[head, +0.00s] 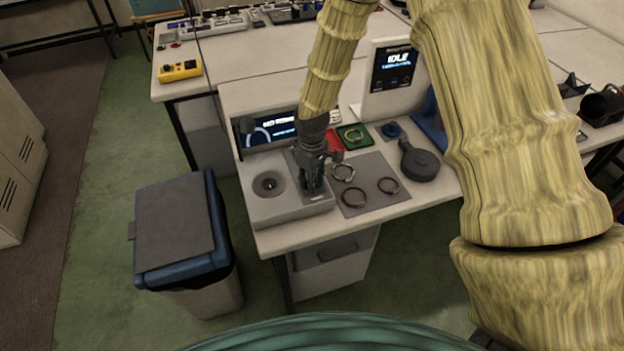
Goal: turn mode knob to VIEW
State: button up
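My gripper (313,184) points down over the dark panel (319,199) on the right part of a light grey bench unit (268,212). Its fingers look low, close to that panel. Whether they touch anything, and how wide they stand, is too small to tell. I cannot make out the mode knob or a VIEW mark; the gripper covers part of the panel. A round dark recess (268,184) with a small bright centre lies left of the gripper. A lit blue and white screen (271,131) stands behind the unit; its text is not clearly legible.
A grey mat (368,205) with several rings and a dark round-headed tool (418,163) lie to the right. Behind stands a white panel with an IDLE screen (394,69). A blue-rimmed bin (180,275) stands on the floor left of the bench.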

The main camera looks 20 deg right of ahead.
jog(key=o, duration=0.4)
jog(key=shift+w, duration=0.1)
notch_tip(320, 180, up, 12)
dwell(0.6)
dwell(0.4)
